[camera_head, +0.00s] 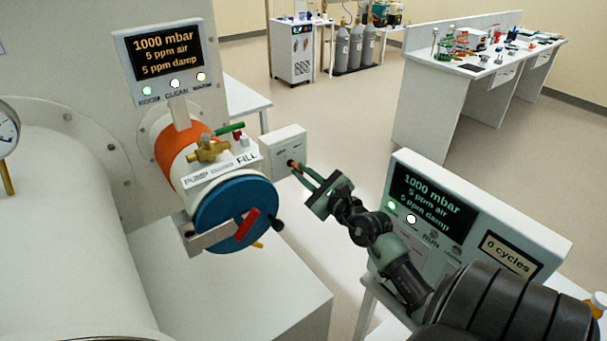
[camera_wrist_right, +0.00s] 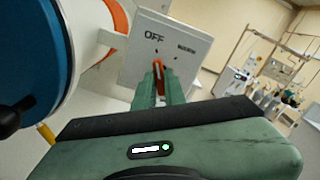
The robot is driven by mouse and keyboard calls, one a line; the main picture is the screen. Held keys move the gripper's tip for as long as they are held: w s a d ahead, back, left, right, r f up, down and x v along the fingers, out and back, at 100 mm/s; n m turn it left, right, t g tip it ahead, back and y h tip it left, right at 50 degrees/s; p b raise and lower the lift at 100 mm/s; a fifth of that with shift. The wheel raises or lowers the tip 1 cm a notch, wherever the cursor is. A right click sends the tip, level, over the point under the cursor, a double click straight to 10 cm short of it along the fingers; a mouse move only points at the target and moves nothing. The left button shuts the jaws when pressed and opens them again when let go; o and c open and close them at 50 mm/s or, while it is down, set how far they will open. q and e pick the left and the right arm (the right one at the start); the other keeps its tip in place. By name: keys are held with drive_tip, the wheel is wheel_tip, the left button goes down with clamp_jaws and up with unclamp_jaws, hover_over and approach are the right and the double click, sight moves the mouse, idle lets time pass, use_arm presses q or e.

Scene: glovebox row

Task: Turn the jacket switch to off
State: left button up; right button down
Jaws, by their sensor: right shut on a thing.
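The jacket switch is a light grey box (camera_head: 283,147) beside the orange-banded cylinder in the head view. In the right wrist view its face (camera_wrist_right: 150,60) carries the word OFF at left and a second, blurred label at right. Its orange-red knob (camera_wrist_right: 160,68) sits below the labels. My right gripper (camera_head: 297,168) reaches the box from the lower right; it also shows in the right wrist view (camera_wrist_right: 160,88), its green fingers closed around the knob. The fingers hide part of the knob, and I cannot tell exactly which mark it points to. My left gripper is out of view.
The antechamber's blue round door (camera_head: 236,214) with a red handle (camera_head: 247,224) is close left of my right gripper. A brass valve (camera_head: 208,149) sits above it. A display panel (camera_head: 465,215) stands right, near my right arm. Open floor (camera_head: 340,120) lies behind.

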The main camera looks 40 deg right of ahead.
idle(0.4)
drive_tip(key=c, duration=1.5)
unclamp_jaws()
drive_tip(key=shift+s+f+b, duration=0.15)
drive_tip(key=shift+s+b, duration=0.15)
drive_tip(key=shift+s, duration=0.15)
drive_tip(key=s, duration=0.2)
drive_tip(key=s+b, duration=0.1)
drive_tip(key=s, duration=0.1)
drive_tip(key=s+a+b, duration=0.1)
drive_tip(key=s, duration=0.1)
drive_tip(key=shift+s, duration=0.4)
